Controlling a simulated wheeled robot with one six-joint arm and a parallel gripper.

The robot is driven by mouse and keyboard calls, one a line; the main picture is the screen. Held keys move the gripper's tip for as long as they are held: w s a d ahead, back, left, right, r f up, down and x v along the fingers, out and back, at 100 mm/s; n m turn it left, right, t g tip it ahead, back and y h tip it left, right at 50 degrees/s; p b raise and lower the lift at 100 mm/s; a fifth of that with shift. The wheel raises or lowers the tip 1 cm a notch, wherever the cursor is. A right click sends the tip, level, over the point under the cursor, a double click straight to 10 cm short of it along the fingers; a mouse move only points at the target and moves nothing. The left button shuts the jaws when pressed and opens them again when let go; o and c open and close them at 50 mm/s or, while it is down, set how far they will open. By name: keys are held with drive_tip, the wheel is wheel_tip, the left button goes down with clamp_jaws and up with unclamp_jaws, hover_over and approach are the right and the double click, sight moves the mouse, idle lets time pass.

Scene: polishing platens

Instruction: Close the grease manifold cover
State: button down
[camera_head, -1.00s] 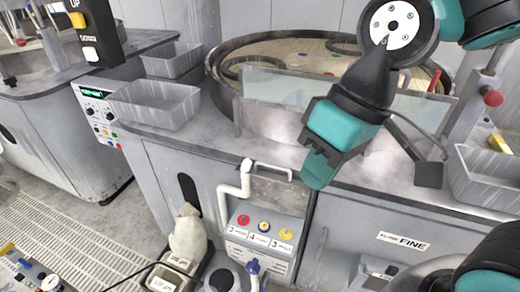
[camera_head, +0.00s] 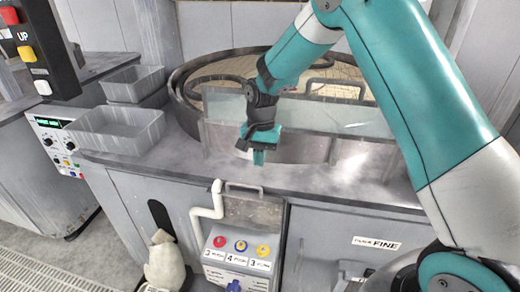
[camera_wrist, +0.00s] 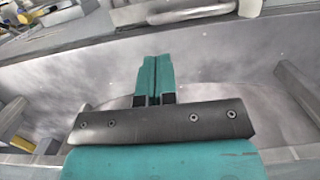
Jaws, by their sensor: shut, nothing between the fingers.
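The grease manifold (camera_head: 239,262) is a grey box low on the cabinet front, with red, blue and yellow round fittings on top and number labels below them. Its cover (camera_head: 252,213) is a worn grey plate standing up open behind the fittings, with a bar handle (camera_head: 257,187) along its top edge. My gripper (camera_head: 258,159) is shut and empty, in front of the clear guard and above the cover's handle in the picture, apart from it.
A white pipe (camera_head: 207,212) rises just left of the cover. Grey trays (camera_head: 117,130) sit on the bench at left. A clear guard (camera_head: 335,116) and the platen rim stand behind my gripper. A pale sack-like object (camera_head: 164,262) is low at left.

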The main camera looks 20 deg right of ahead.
drive_tip(key=f, duration=0.2)
drive_tip(key=f+p, duration=0.1)
drive_tip(key=f, duration=0.2)
drive_tip(key=shift+s+a+f, duration=0.25)
drive_tip(key=shift+s+f, duration=0.1)
drive_tip(key=shift+f, duration=0.05)
drive_tip(key=shift+s, duration=0.1)
